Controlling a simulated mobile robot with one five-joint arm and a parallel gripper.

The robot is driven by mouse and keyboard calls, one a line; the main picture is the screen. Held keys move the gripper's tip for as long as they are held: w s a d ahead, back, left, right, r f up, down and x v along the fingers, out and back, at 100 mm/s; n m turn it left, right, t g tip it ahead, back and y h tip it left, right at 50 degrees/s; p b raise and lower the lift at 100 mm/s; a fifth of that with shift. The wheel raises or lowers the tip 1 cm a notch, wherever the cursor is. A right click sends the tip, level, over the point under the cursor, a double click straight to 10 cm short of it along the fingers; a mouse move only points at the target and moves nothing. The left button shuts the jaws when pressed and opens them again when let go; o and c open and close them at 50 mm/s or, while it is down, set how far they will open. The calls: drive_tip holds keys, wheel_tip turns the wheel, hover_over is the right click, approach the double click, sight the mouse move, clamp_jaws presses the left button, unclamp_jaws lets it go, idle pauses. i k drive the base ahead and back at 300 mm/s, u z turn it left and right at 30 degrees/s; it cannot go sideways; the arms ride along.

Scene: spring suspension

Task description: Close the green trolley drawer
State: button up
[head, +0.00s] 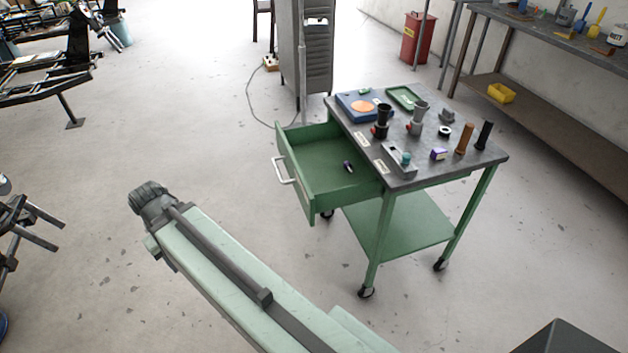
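The green trolley (376,231) stands right of centre in the head view, on dark casters, with a dark grey top and a green lower shelf. Its green drawer (296,182) is pulled far out to the left, with a pale bar handle (281,170) on its front panel. A small dark item (348,167) lies inside the drawer. My pale green arm reaches up from the bottom of the picture and ends left of the drawer, apart from it. The gripper's fingers cannot be made out at the arm's dark end.
Several small tools and parts lie on the trolley top (466,173). A cable (250,100) lies on the floor behind the drawer. A workbench (535,120) runs along the right wall, and a red bin (415,37) stands behind. The floor left of the drawer is clear.

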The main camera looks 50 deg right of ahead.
sight(313, 156)
drive_tip(key=z, duration=0.05)
drive_tip(key=k, duration=0.15)
drive_tip(key=z, duration=3.1)
drive_tip(key=k, duration=1.25)
drive_tip(key=u, duration=1.45)
drive_tip(key=i, duration=1)
drive_tip(key=z, duration=0.1)
